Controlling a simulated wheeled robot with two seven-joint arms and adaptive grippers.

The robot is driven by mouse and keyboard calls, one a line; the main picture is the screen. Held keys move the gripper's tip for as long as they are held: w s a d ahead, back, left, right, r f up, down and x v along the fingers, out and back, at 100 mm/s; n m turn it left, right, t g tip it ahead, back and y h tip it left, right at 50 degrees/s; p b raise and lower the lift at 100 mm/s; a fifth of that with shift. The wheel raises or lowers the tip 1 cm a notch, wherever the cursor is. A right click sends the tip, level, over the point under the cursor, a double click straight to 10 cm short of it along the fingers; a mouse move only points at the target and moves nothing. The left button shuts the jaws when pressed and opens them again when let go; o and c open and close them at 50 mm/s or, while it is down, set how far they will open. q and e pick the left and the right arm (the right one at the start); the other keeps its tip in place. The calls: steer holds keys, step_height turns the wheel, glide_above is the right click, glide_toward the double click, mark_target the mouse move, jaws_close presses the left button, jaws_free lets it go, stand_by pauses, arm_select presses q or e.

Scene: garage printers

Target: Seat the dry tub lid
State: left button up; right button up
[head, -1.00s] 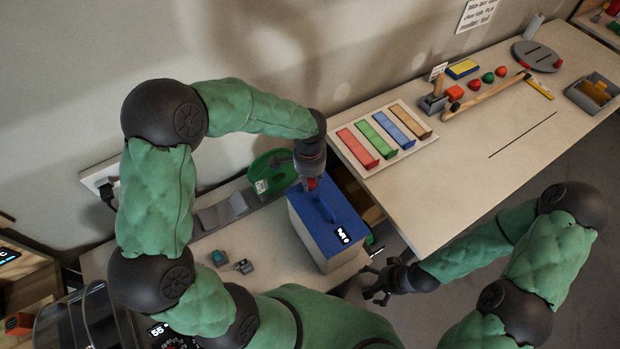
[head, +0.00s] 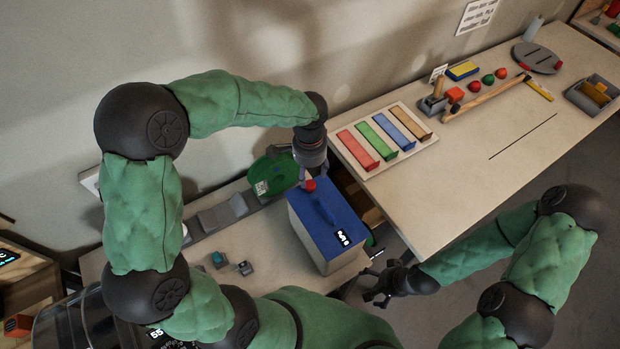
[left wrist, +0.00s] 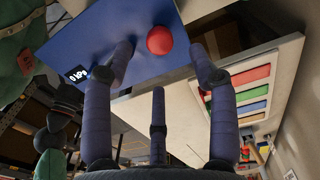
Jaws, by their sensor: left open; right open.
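The dry tub (head: 325,256) is a light box standing near the right end of the left bench. I cannot tell from here whether the lid sits flush. My left gripper (head: 314,175) is open just above the far end of the lid. In the left wrist view its fingers (left wrist: 158,75) stand spread around the red knob (left wrist: 160,40), not closed on it. My right gripper (head: 372,287) is open and empty, to the right of the tub, low down.
A green spool (head: 272,175) stands behind the tub. Small grey blocks (head: 245,268) lie on the left bench (head: 205,285). The right bench (head: 450,190) holds a board of coloured strips (head: 385,138), a mallet and small parts. A gap separates the benches.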

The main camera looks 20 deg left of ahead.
arm_select(q)
step_height(320, 180, up, 6)
steer(key=shift+r, duration=0.25)
steer(key=shift+f, duration=0.1)
stand_by(0.5)
